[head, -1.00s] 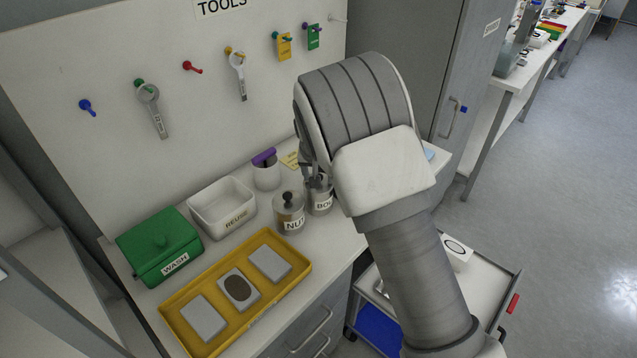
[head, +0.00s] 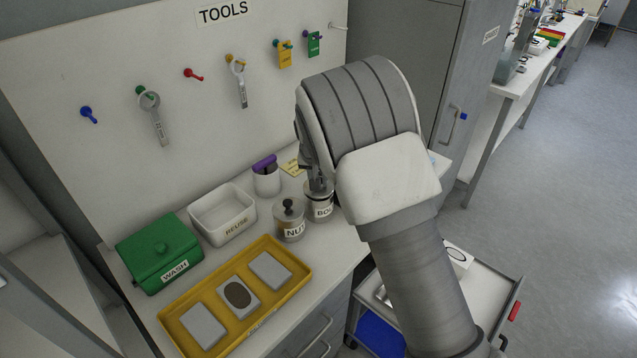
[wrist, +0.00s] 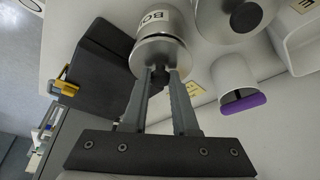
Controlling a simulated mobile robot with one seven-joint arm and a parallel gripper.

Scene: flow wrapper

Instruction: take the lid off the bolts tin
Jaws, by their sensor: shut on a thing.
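The bolts tin (head: 322,212) is a silver tin with a white label, standing upright on the bench right of the nuts tin (head: 290,222). Its label, partly cut off, also shows in the wrist view (wrist: 155,20). Its round metal lid (wrist: 166,46) has a dark knob (wrist: 159,78) in the middle. My gripper (wrist: 163,72) is shut on that knob, one finger on each side. The lid appears to sit on the tin; I see no clear gap. In the head view my arm hides part of the gripper and the tin's right side.
The nuts tin stands close beside the bolts tin. A white cup with a purple top (head: 266,178) and a white REUSE bin (head: 222,225) are behind and left. A yellow tray (head: 300,275) and a green WASH box (head: 158,250) are further left. A cart (head: 490,272) stands front right.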

